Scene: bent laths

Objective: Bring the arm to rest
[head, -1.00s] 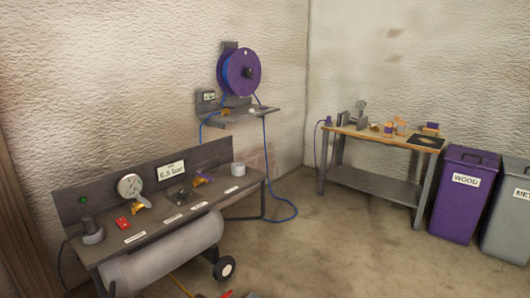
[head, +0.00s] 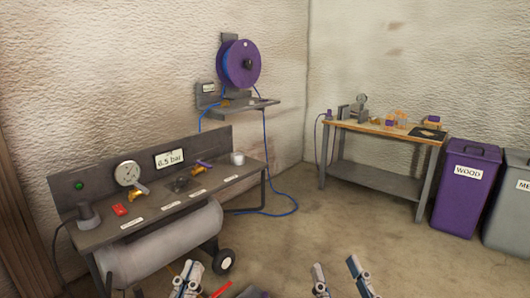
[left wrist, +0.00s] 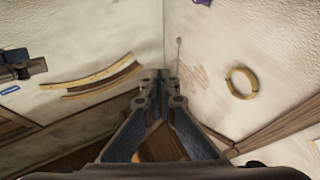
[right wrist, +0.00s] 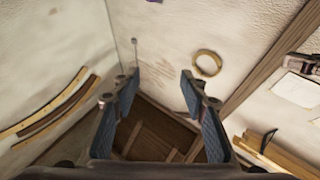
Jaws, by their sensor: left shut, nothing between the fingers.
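My left gripper (head: 188,268) shows at the bottom edge of the head view, in front of the compressor bench. In the left wrist view its fingertips (left wrist: 159,82) are close together with nothing between them. My right gripper (head: 338,268) is further right at the bottom edge, over the bare floor. In the right wrist view its fingers (right wrist: 157,82) stand wide apart and empty. Most of both arms is out of the head view.
A bench (head: 214,184) with a gauge and an air tank stands at left. A hose reel (head: 238,64) hangs above it. A wooden-topped table (head: 375,129) and bins (head: 466,195) stand at right. Bent laths (left wrist: 92,83) and a ring (left wrist: 242,82) are on walls.

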